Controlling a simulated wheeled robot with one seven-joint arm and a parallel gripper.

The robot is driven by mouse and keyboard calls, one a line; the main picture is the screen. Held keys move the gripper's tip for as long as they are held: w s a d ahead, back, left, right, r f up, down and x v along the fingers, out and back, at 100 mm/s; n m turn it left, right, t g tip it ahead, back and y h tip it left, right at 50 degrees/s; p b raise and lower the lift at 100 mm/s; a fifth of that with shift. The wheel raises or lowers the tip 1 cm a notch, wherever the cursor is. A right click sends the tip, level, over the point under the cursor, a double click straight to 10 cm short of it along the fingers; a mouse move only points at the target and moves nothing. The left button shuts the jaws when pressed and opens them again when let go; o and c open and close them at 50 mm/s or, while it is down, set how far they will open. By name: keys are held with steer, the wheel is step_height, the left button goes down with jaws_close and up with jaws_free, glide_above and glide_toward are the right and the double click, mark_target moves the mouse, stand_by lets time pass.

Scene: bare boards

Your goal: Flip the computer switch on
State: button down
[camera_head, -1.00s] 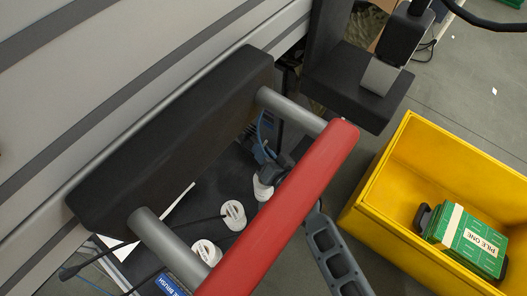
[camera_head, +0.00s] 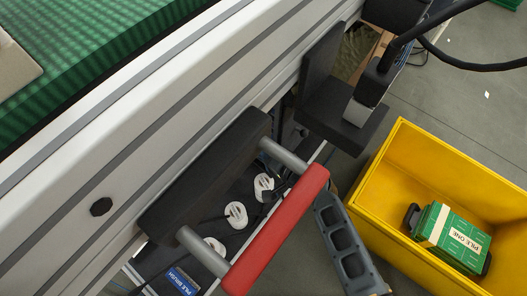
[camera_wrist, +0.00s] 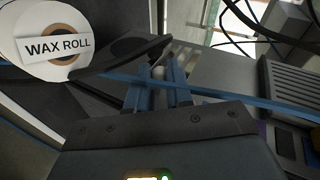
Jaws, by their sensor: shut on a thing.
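My gripper (camera_wrist: 159,88) shows in the wrist view, its blue fingers close together. A small pale, rounded thing (camera_wrist: 158,72) shows between the fingertips, and the fingers appear shut on it. What it is and whether it is the switch I cannot tell. A grey slotted casing (camera_wrist: 292,92) is at the right of the wrist view; I cannot tell if it is the computer. No switch is clearly visible. I cannot make out my gripper in the head view.
A wax roll (camera_wrist: 45,45) is left of my gripper. A yellow crate (camera_head: 373,190) at right holds a green case (camera_head: 452,238). Grey floor lies beyond.

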steer(key=shift+w+d+r+m+g+y+p, duration=0.2)
steer(key=shift+r+m+g+y+p, duration=0.3)
steer(key=shift+m+g, duration=0.3)
steer(key=c, duration=1.3)
jaws_free()
steer(key=p+v, duration=0.2)
steer(key=v, duration=0.5)
steer(key=shift+s+d+p, duration=0.3)
steer(key=shift+p, duration=0.05)
